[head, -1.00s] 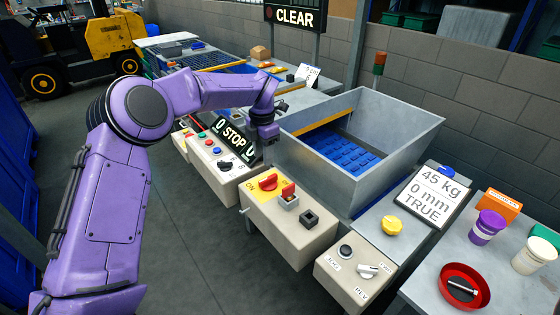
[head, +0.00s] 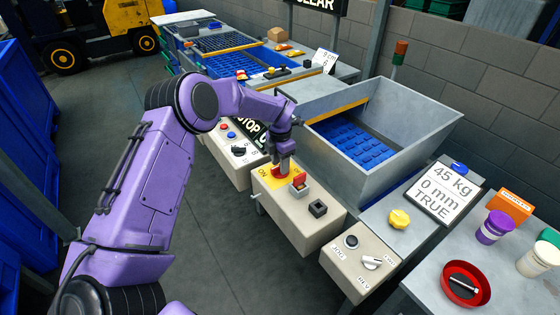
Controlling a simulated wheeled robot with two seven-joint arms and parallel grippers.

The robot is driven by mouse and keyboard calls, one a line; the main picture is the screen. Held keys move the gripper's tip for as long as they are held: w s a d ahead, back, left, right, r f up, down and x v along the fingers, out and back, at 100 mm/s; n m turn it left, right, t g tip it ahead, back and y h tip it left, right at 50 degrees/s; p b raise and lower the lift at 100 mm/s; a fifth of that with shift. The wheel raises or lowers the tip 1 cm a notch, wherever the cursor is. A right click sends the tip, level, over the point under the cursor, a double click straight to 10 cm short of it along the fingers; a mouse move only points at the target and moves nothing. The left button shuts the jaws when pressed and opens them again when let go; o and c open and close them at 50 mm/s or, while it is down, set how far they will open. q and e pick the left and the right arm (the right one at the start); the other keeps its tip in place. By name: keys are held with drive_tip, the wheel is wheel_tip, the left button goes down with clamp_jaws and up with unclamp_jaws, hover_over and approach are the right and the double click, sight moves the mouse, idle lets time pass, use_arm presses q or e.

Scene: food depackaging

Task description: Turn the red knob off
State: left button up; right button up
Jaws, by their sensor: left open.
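The red knob (head: 279,173) sits on a yellow plate (head: 264,178) marked ON, on top of a beige control box (head: 290,217). My left gripper (head: 283,163) points down right over the knob, with its open fingers at or around it. The gripper hides part of the knob, so its angle and any contact cannot be told. My right gripper is not in view.
A red switch (head: 299,180) on a grey block and a black square button (head: 318,208) stand close to the right of the knob. A metal hopper (head: 400,125) rises behind.

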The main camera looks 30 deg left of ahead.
use_arm(q)
clamp_jaws()
drive_tip(key=shift+f+n+b, duration=0.2)
drive_tip(key=shift+n+b, duration=0.4)
drive_tip(key=shift+b, duration=0.3)
drive_tip(key=n+b, duration=0.6)
drive_tip(key=b, duration=0.1)
drive_tip(key=shift+n, duration=0.4)
drive_tip(key=n+b, duration=0.4)
drive_tip(key=n, duration=0.1)
drive_tip(key=shift+n+b, duration=0.3)
drive_tip(key=shift+b, duration=0.05)
drive_tip(key=shift+r+n+b, duration=0.2)
drive_tip(key=shift+n+b, duration=1.6)
drive_tip(key=shift+n, duration=0.5)
unclamp_jaws()
drive_tip(key=shift+w, duration=0.1)
